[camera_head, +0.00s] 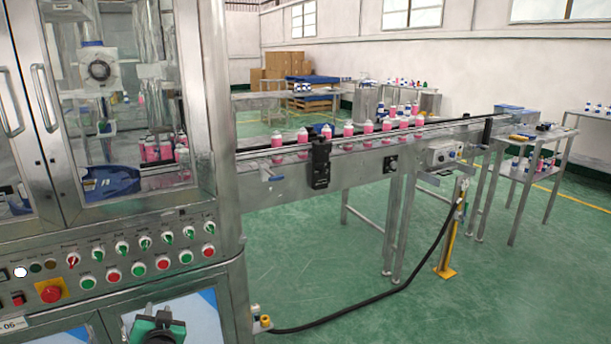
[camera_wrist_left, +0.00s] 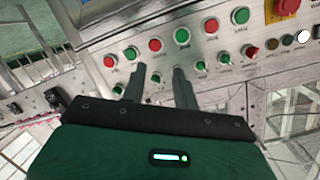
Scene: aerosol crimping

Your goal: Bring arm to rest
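My left gripper (camera_head: 158,322) shows at the bottom of the head view, in front of the lower cabinet doors and below the button panel (camera_head: 130,255). In the left wrist view its two dark fingers (camera_wrist_left: 160,72) stand apart with nothing between them. Behind the fingertips that view shows the panel (camera_wrist_left: 215,52) with its green and red buttons and switches. Whether a fingertip touches the panel cannot be told. My right gripper is in neither view.
The glass-fronted machine (camera_head: 213,130) fills the left side. A conveyor (camera_head: 345,165) with several pink cans (camera_head: 302,136) runs right from it. A black cable (camera_head: 370,300) and a yellow post (camera_head: 452,235) stand by it. The green floor (camera_head: 310,270) is mostly clear.

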